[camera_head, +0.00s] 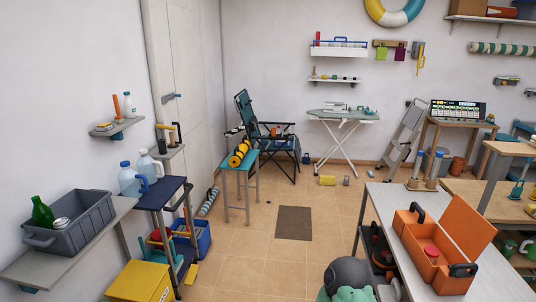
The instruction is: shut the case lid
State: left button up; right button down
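An orange case (427,267) stands on the white table at the lower right. Its lid (466,230) is open and stands up, leaning back along the right side of the case. A red round item (431,252) lies inside. Dark handle-like parts show at the case's far end (417,209) and near end (463,270).
The white table (489,284) has bare top around the case. A dark rounded object and a teal one (350,292) sit at the bottom edge, left of the table. The tiled floor (240,262) is mostly clear around a brown mat (294,222). A blue cart (166,192) stands left.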

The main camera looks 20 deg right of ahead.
aim_at(471, 232)
jog(key=i+l+z, duration=0.1)
jog(key=i+z, duration=0.15)
jog(key=z, duration=0.2)
jog(key=i+z, duration=0.25)
jog(key=z, duration=0.15)
jog(key=i+j+z, duration=0.1)
jog(key=i+z, duration=0.15)
jog(key=z, duration=0.2)
jog(key=i+j+z, duration=0.2)
jog(key=z, duration=0.25)
jog(key=i+j+z, duration=0.2)
jog(key=z, duration=0.2)
